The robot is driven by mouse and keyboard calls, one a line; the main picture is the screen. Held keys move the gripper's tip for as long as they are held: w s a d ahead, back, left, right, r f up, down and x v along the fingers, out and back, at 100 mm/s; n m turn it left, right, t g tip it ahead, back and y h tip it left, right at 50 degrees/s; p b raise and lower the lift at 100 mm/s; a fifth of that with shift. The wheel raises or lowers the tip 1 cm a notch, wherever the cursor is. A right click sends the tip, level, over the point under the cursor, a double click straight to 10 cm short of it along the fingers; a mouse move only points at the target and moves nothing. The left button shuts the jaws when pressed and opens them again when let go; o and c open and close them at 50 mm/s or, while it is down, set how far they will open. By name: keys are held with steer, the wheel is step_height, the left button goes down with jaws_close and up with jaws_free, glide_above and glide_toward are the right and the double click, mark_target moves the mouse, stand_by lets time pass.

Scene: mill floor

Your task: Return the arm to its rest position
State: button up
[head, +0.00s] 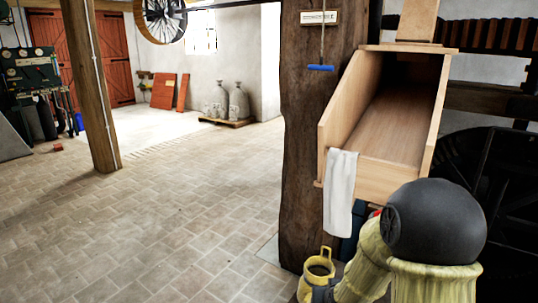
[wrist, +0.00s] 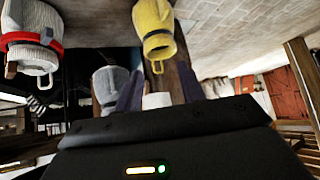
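My arm shows at the lower right of the head view, with yellow-green links and a large dark round joint; its end is not clearly seen there. In the wrist view my gripper (wrist: 160,78) has its two dark fingers apart. A small white patch shows between them, apparently in the background, and I see nothing held. The wrist view is upside down. A yellow jug (wrist: 155,28) is beyond the fingers; it also shows at the bottom of the head view (head: 320,267). A grey jug (wrist: 108,88) and a white jug with a red band (wrist: 30,42) are to its left.
A wooden chute (head: 390,120) with a white cloth (head: 340,190) over its edge stands above my arm. A thick wooden post (head: 310,170) is beside it, with a blue handle (head: 321,68) hanging on a cord. The brick floor (head: 180,215) to the left is clear.

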steer(key=s+r+n+g, duration=0.1)
steer(key=s+r+g, duration=0.15)
steer(key=s, duration=0.65)
steer(key=s+r+g, duration=0.2)
steer(key=s+g, duration=0.2)
steer(key=s, duration=0.4)
step_height(320, 180, up, 36)
steer(key=p, duration=3.6)
steer(key=shift+a+r+p, duration=0.25)
steer(key=shift+a+p, duration=0.1)
steer(key=shift+p, duration=0.05)
steer(key=shift+t, duration=0.25)
